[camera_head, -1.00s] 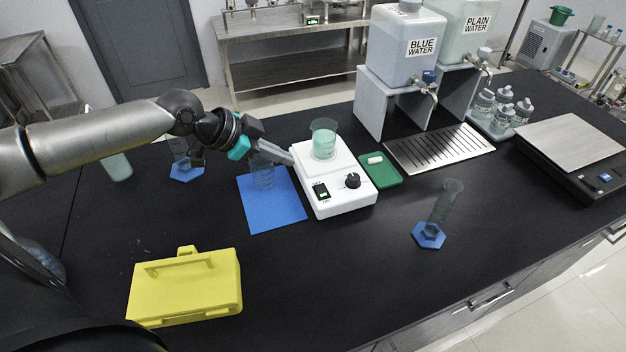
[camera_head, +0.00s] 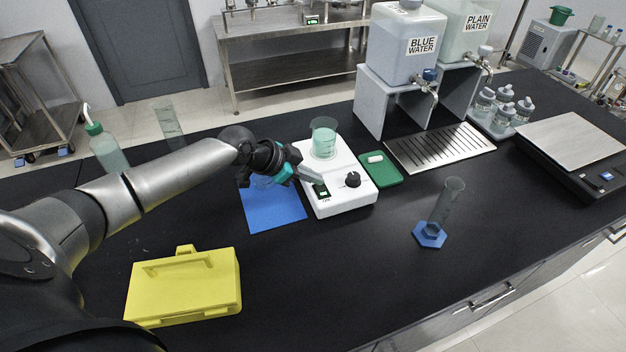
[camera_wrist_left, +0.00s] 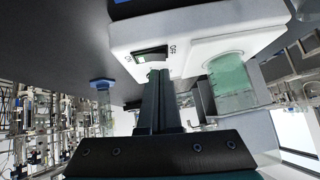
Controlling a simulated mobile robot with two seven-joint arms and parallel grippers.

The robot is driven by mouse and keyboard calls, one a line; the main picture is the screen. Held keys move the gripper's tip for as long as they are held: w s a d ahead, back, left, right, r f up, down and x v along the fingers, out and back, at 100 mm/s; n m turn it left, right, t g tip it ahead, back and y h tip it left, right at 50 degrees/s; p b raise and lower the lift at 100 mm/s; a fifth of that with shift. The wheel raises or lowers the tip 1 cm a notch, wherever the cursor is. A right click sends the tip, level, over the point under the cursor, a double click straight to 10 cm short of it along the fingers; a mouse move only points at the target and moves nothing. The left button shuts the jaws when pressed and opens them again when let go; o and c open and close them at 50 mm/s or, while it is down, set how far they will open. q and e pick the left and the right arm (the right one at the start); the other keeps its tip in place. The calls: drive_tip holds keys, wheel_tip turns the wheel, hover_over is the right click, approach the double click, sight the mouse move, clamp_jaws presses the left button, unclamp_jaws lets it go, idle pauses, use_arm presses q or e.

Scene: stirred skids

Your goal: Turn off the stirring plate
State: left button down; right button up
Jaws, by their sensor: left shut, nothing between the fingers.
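The white stirring plate (camera_head: 340,201) stands on the black bench with a beaker of pale green liquid (camera_head: 324,139) on its top. Its front panel has a green-lit rocker switch (camera_head: 322,192) and a black knob (camera_head: 352,180). My left gripper (camera_head: 318,180) is shut and empty, its tips close to the switch. In the left wrist view the shut fingers (camera_wrist_left: 158,78) point at the plate's front, just by the switch (camera_wrist_left: 150,57); I cannot tell whether they touch it. The beaker (camera_wrist_left: 232,80) shows there too. My right gripper is not in view.
A blue mat (camera_head: 275,212) with a glass vessel mostly behind my gripper lies left of the plate. A green tray (camera_head: 384,174) with a white stir bar lies to its right. A measuring cylinder (camera_head: 441,205) and a yellow case (camera_head: 185,288) stand nearer. The front middle bench is clear.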

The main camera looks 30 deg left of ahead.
use_arm(q)
drive_tip(key=shift+f, duration=0.6)
drive_tip(key=shift+a, duration=0.1)
drive_tip(key=shift+w+a+f+b, duration=0.1)
drive_tip(key=shift+w+f+b, duration=0.05)
drive_tip(key=shift+f+b, duration=0.4)
drive_tip(key=shift+r, duration=0.3)
drive_tip(key=shift+s+d+r+p, duration=0.1)
drive_tip(key=shift+s+d+p, duration=0.6)
drive_tip(key=shift+p, duration=0.4)
drive_tip(key=shift+w, duration=0.1)
